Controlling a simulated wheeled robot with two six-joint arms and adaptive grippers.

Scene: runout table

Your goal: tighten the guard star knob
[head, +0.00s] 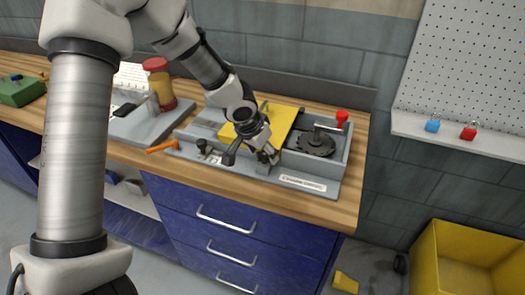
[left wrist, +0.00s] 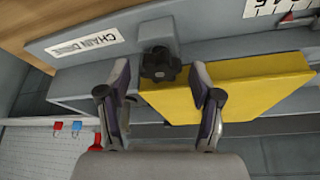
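The black star knob (left wrist: 160,63) sits against a grey block (left wrist: 157,34) on the chain drive unit, beside the yellow guard (left wrist: 245,84). My left gripper (left wrist: 161,78) is open, with one finger on each side of the knob and a gap on both sides. The knob lies near the fingertip line; I cannot tell whether it is between the fingers or just beyond them. In the head view my left gripper (head: 268,157) points down at the front edge of the guard (head: 284,118) and hides the knob. My right gripper is not in view.
A dark sprocket (head: 316,146) and a red-topped handle (head: 342,116) are right of the guard. A small black clamp (head: 203,146) and an orange tool (head: 162,147) are left. A red-lidded jar (head: 160,85) stands behind. A yellow bin (head: 450,260) is on the floor.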

